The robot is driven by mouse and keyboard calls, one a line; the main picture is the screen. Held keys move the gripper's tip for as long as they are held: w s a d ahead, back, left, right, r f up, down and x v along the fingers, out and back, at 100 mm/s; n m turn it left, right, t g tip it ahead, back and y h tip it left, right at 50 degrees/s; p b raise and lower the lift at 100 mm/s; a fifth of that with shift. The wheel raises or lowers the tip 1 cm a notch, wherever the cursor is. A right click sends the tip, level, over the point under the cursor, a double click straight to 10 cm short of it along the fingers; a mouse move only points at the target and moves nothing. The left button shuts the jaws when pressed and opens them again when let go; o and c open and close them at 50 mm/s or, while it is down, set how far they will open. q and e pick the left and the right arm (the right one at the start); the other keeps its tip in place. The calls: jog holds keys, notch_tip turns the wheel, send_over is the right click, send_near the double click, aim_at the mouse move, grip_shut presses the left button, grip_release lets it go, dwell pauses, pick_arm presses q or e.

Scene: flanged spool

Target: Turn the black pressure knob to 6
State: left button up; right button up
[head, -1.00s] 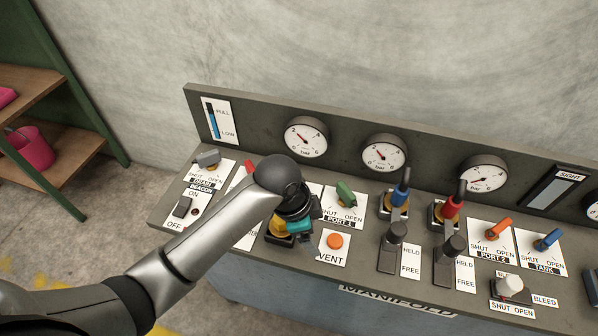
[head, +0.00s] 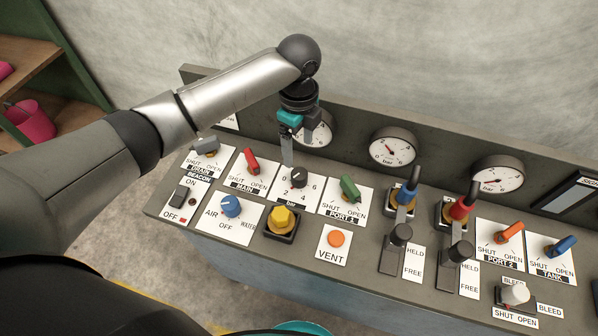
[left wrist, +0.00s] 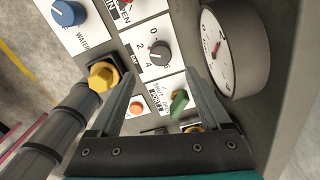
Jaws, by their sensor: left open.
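The black pressure knob (head: 299,177) sits on a white plate with a numbered bar scale, between the red MAIN lever and the green PORT 1 lever. It also shows in the left wrist view (left wrist: 160,54), just beyond the fingertips; I cannot surely read its setting. My left gripper (head: 288,163) points down at the back edge of that plate, close to the knob. In the left wrist view its two fingers (left wrist: 159,82) are spread apart with nothing between them, and the knob is apart from both. My right gripper is out of view.
A yellow knob (head: 283,220) and a blue AIR/WATER knob (head: 231,205) are in front. The red MAIN lever (head: 250,160) and green PORT 1 lever (head: 349,188) flank the plate. Gauges, including one (left wrist: 222,52) close to the fingers, stand on the panel behind.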

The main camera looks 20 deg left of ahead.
aim_at(299, 173)
pick_arm(q)
notch_tip(299, 173, down, 11)
jog(key=shift+f+b, duration=0.1)
jog(key=shift+b, duration=0.65)
grip_shut()
